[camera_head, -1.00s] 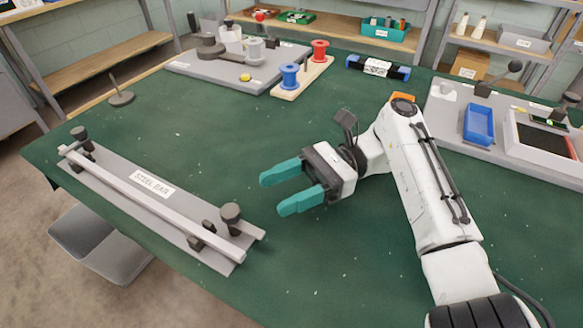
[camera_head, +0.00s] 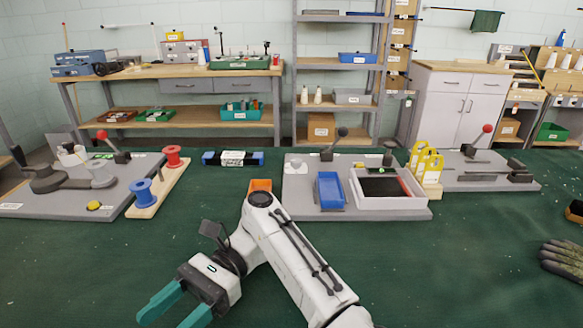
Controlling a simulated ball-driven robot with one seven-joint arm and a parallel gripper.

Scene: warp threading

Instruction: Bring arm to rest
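My gripper (camera_head: 178,310) is at the lower left of the head view, above the green table (camera_head: 250,185). Its two teal fingers are apart, with nothing between them; the tip of the nearer finger is cut off by the lower edge. My white arm reaches in from the bottom middle and bends left at the elbow. The gripper is apart from the stations at the back of the table.
A grey station with a yellow button (camera_head: 94,205) and a spool stand (camera_head: 160,190) are back left. A station with a blue tray (camera_head: 329,189) is beyond my arm. A lever station (camera_head: 490,172) and gloves (camera_head: 563,258) are at the right. The middle right is clear.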

